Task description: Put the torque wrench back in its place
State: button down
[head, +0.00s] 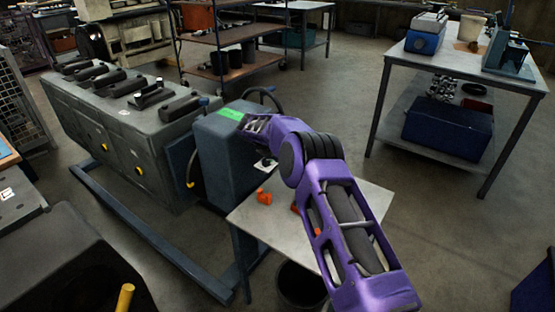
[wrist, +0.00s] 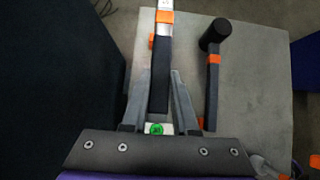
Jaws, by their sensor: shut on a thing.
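The tool that I take to be the torque wrench (wrist: 160,85) has a black handle, an orange band and a silver shaft running out of the top of the wrist view. A green round mark shows at its near end. My gripper (wrist: 160,74) has one finger on each side of the handle and is shut on it. In the head view my purple arm reaches toward the grey block by the engine; the fingers and the wrench cannot be made out there.
A black-headed mallet (wrist: 212,38) with orange bands lies right of the wrench, over or on a grey tabletop (wrist: 255,75). The small table (head: 350,200) bears an orange item (head: 263,197). The engine (head: 140,130) stands left; a workbench (head: 470,72) stands at right.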

jog(key=shift+w+a+f, duration=0.1)
jog(key=shift+w+f, duration=0.05)
jog(key=shift+f, duration=0.6)
notch_tip(320, 180, down, 7)
jog(key=b, duration=0.4)
jog(key=shift+f+b, duration=0.1)
jog(key=shift+b, duration=0.2)
jog(key=shift+f, duration=0.2)
jog(key=shift+f+b, duration=0.45)
jog(key=shift+f, duration=0.55)
jog(key=c, duration=0.6)
grip_release()
jog(key=shift+f, duration=0.1)
